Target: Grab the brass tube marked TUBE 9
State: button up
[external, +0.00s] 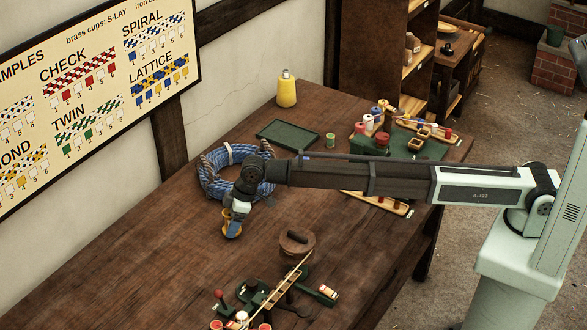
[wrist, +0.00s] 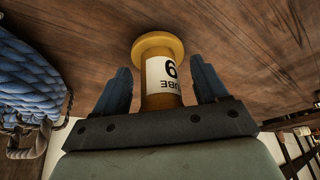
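The brass tube (wrist: 160,102) is golden yellow with a wide round flange and a white label. The label is upside down in the wrist view; it shows part of the word TUBE and one digit that fits a 9 turned over. My gripper (wrist: 161,85) has one blue finger on each side of the tube, with a small gap showing beside it, so it is open around the tube. In the external view my gripper (external: 236,220) points down, and the tube's yellow flange (external: 231,234) shows at its fingertips, by the table top. The gripper hides much of the tube there.
A coil of blue rope (external: 212,180) lies close behind my gripper; it also shows at left in the wrist view (wrist: 30,75). The left tabletop is clear.

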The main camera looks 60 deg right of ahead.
jog(key=c, duration=0.9)
jog(key=shift+r, duration=0.1)
jog(key=shift+c, duration=0.2)
